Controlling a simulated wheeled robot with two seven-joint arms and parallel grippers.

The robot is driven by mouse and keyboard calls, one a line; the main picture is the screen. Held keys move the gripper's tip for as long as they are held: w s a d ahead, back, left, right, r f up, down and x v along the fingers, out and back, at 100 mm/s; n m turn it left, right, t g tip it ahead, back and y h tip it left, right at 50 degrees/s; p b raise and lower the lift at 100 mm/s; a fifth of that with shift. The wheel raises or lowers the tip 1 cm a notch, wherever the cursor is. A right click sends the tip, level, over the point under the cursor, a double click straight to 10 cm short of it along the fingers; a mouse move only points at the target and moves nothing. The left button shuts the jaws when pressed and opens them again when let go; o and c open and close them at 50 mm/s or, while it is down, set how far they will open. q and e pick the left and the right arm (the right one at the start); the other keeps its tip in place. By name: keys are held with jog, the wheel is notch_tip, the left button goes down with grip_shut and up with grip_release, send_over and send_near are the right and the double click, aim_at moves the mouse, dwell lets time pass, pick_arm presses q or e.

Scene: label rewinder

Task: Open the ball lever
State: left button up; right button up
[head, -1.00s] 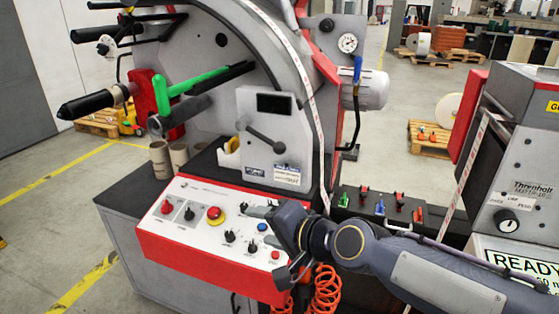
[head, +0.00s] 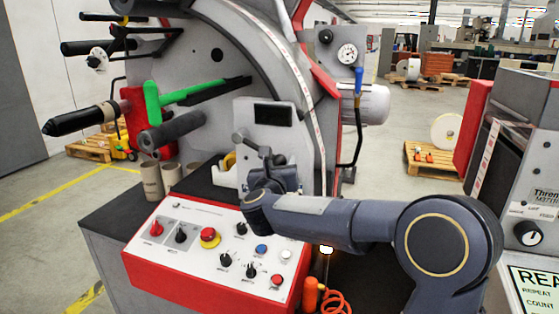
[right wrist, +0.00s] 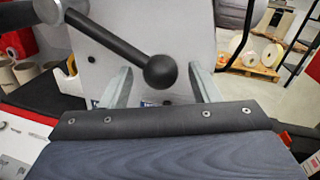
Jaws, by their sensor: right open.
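The ball lever is a dark rod with a black ball knob (right wrist: 160,71). In the right wrist view it runs from a round pivot (right wrist: 45,15) at the upper left down to the ball. In the head view the lever's pivot end (head: 239,136) shows on the grey machine plate, and the ball end is partly hidden by my gripper. My right gripper (head: 264,160) is open at the lever. In the right wrist view its two fingers stand left and right of the ball, with gaps on both sides. Whether the ball lies fully between the fingertips in depth, I cannot tell. My left gripper is out of view.
The red-edged control panel (head: 175,262) with knobs and buttons lies below my right gripper. A green handle (head: 152,102) and dark rollers (head: 172,132) stick out at the left. A second machine (head: 525,150) stands at the right. Cardboard cores (head: 152,180) stand beside the panel.

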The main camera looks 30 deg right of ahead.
jog(key=shift+x, duration=1.15)
jog(key=shift+c, duration=0.3)
jog(key=shift+r, duration=0.2)
grip_shut()
